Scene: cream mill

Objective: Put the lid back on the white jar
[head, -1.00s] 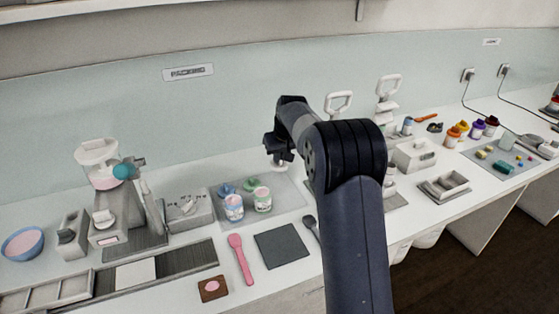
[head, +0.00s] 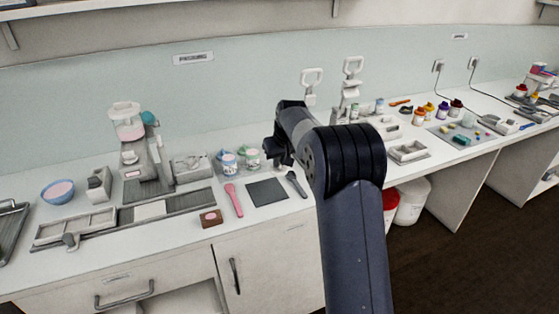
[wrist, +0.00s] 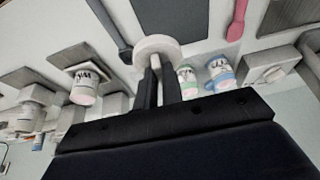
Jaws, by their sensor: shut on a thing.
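My gripper (wrist: 157,70) is shut on a round white lid (wrist: 150,46) with a small knob between the fingers. In the head view, my gripper (head: 282,156) is over the counter, right of the blue and green jars; the lid cannot be made out there. A white jar (wrist: 86,80) with dark markings stands to the left of my gripper in the wrist view. Its mouth is uncovered and shows pink contents. My arm seems to hide this jar in the head view.
A blue-marked jar (head: 228,163) and a green-marked jar (head: 252,158) stand close together left of my gripper. A dark mat (head: 267,191), a pink spatula (head: 233,198) and a dark spatula (head: 296,184) lie in front.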

